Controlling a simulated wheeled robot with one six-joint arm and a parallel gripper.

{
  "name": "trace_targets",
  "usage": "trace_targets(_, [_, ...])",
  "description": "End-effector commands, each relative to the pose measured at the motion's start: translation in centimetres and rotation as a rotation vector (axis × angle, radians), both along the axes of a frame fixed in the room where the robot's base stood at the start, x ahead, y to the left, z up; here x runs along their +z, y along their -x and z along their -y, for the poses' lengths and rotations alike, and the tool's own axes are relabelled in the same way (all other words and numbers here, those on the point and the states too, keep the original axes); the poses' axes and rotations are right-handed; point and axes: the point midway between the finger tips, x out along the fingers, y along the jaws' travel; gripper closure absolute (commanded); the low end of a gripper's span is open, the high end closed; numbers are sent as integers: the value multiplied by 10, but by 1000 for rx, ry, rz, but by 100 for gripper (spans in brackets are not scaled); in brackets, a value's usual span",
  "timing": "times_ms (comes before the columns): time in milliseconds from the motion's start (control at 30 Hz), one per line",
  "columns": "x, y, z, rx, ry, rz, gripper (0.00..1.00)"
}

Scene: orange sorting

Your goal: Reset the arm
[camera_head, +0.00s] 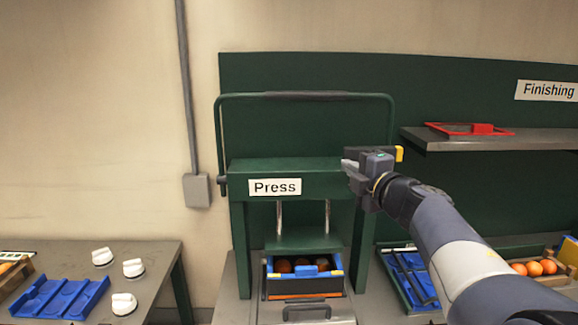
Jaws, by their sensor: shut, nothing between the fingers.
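My arm reaches in from the lower right in the head view. My gripper (349,164) is shut and empty, in front of the right end of the green press (330,185) top beam. I cannot tell if it touches the press. The press handle bar (303,96) is raised above the beam.
At left, a table bears a blue tray (62,297) and white knobs (133,268). At right, a shelf (480,143) holds a red tray (455,129). Below are a blue tray (411,272) and oranges (534,269), near my forearm.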

Motion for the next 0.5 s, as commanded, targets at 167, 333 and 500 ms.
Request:
trace_targets(167, [0, -4, -1, 1, 0, 0, 100])
trace_targets(333, [1, -21, -8, 3, -2, -2, 100])
trace_targets(500, [1, -48, -17, 3, -2, -2, 100])
